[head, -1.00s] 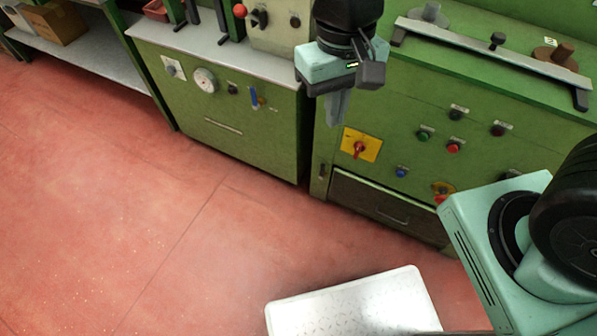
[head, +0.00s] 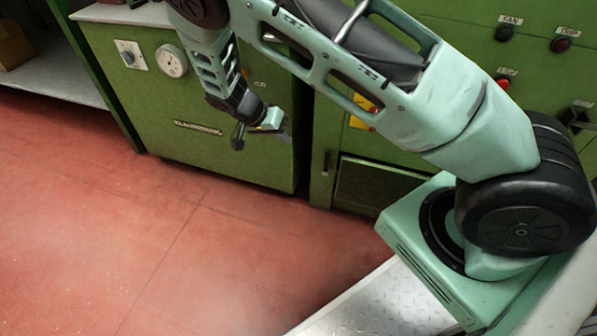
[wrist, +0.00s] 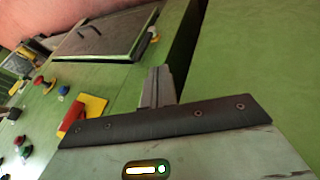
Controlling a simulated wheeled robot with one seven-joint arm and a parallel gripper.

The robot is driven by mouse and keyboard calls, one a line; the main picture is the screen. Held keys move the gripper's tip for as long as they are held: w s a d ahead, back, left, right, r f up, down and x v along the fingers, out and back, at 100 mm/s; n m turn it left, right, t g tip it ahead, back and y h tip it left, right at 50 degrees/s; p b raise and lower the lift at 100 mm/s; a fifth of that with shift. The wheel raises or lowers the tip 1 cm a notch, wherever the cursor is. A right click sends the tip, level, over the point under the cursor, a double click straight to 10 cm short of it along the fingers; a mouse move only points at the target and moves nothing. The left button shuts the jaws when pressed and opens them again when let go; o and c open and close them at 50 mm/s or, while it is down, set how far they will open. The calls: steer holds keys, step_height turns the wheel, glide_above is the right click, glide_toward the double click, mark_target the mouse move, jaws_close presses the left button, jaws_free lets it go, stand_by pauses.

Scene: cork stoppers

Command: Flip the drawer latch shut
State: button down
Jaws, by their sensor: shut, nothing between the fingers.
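The drawer (head: 375,187) is the dark panel low in the green cabinet, partly behind my arm in the head view. It also shows at the top of the wrist view (wrist: 105,38), with its bar handle (wrist: 88,29). A small latch (head: 325,163) sits on the green frame just left of the drawer. A small pale piece beside the drawer's edge in the wrist view (wrist: 154,38) looks like this latch; its exact position is unclear. My gripper (head: 287,132) is shut and empty, up and left of the latch in the head view. Its fingers (wrist: 157,85) appear apart from the latch in the wrist view.
A red switch on a yellow plate (wrist: 85,112) and several coloured buttons lie left of my fingers in the wrist view. A second green cabinet (head: 220,150) with a dial (head: 172,60) stands left, across a dark gap. The red floor (head: 120,220) in front is clear.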

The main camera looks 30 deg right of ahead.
mark_target(327, 163)
steer(key=s+d+r+b+x, duration=0.1)
steer(key=b+x, duration=0.5)
steer(key=x, duration=0.7)
steer(key=shift+s, duration=0.35)
steer(key=shift+d+r, duration=0.2)
steer(key=shift+s+d+m+t, duration=0.1)
steer(key=shift+s+m+t, duration=0.1)
steer(key=shift+m+t, duration=0.15)
